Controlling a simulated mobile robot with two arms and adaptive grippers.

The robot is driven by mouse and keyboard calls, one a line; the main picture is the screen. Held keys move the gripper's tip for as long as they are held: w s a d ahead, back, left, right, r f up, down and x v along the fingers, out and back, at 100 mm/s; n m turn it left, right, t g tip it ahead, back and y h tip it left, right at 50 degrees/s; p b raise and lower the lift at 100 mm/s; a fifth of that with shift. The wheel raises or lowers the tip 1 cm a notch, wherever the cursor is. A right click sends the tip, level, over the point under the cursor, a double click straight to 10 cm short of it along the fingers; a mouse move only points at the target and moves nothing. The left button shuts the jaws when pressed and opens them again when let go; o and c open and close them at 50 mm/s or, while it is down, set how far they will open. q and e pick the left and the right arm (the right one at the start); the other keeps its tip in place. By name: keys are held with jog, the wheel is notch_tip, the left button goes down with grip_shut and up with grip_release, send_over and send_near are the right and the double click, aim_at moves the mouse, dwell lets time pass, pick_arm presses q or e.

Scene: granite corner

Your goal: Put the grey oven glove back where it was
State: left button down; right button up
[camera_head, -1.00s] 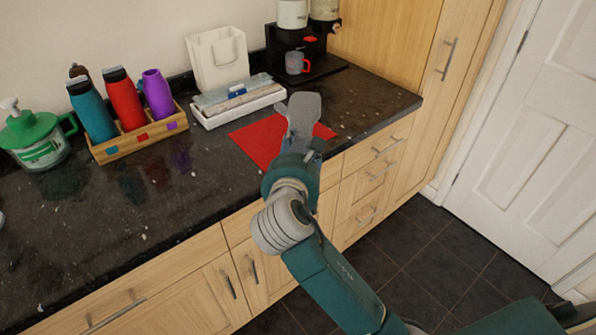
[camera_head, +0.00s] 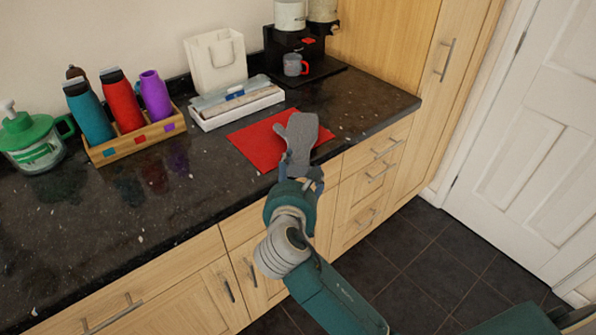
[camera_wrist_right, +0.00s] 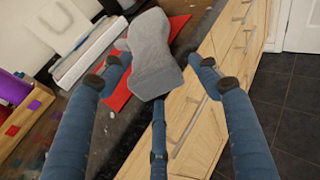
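The grey oven glove (camera_head: 298,134) lies over the red mat (camera_head: 254,144) on the dark counter, its cuff towards the counter's front edge. My right gripper (camera_head: 301,172) is at the cuff end, coming from the front edge. In the right wrist view, the fingers of the right gripper (camera_wrist_right: 162,66) are spread wide, and the glove (camera_wrist_right: 152,52) lies beyond and between them. Both side fingers stand apart from it. The third finger's tip is close to the cuff; I cannot tell whether it touches. My left gripper is out of view.
A white tray (camera_head: 238,117) with boxes lies behind the mat. A coffee machine (camera_head: 296,45) with a grey mug (camera_head: 295,64) stands at the back. A wooden bottle rack (camera_head: 136,144) is at the left. The counter right of the mat is clear.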

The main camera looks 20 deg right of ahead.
jog(key=v, duration=1.2)
